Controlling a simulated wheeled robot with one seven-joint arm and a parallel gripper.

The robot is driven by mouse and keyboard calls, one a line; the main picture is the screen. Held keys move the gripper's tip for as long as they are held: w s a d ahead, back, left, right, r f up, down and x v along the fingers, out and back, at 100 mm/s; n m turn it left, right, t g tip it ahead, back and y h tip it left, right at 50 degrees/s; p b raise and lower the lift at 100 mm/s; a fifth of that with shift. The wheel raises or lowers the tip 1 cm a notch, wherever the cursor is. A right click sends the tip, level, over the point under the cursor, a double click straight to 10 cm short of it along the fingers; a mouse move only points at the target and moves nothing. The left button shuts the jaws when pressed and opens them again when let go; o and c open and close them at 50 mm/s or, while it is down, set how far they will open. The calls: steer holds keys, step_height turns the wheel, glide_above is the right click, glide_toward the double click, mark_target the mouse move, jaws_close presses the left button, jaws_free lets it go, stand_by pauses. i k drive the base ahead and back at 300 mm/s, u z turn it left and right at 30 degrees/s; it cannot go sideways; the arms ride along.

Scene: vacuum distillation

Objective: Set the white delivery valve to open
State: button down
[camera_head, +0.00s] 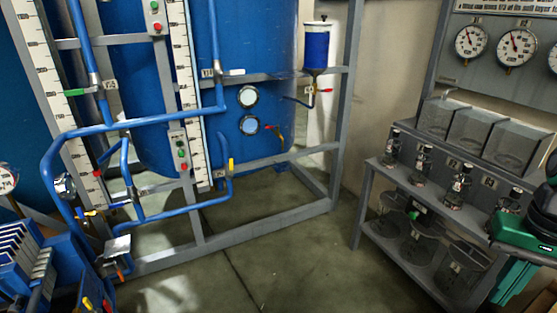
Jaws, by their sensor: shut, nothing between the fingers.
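A small white lever handle (234,72) sits on the blue pipe in front of the large blue tank, right of a small label tag (207,72). It appears to be the white delivery valve. The lever points right, roughly level, across the upright run of the blue pipe (217,50). It is small in the picture, so its exact angle is hard to judge. My gripper is not seen in this view.
Other handles are green (78,92), yellow (231,164) and red (326,90). A grey frame (270,231) surrounds the blue tank (270,35). A grey glassware bench (408,265) stands right, blue equipment (20,262) lower left. The middle floor (285,265) is clear.

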mark_target(239, 71)
steer(key=z, duration=0.1)
steer(key=i, duration=0.9)
steer(key=u, duration=0.6)
steer(key=i, duration=0.45)
steer(key=u, duration=0.35)
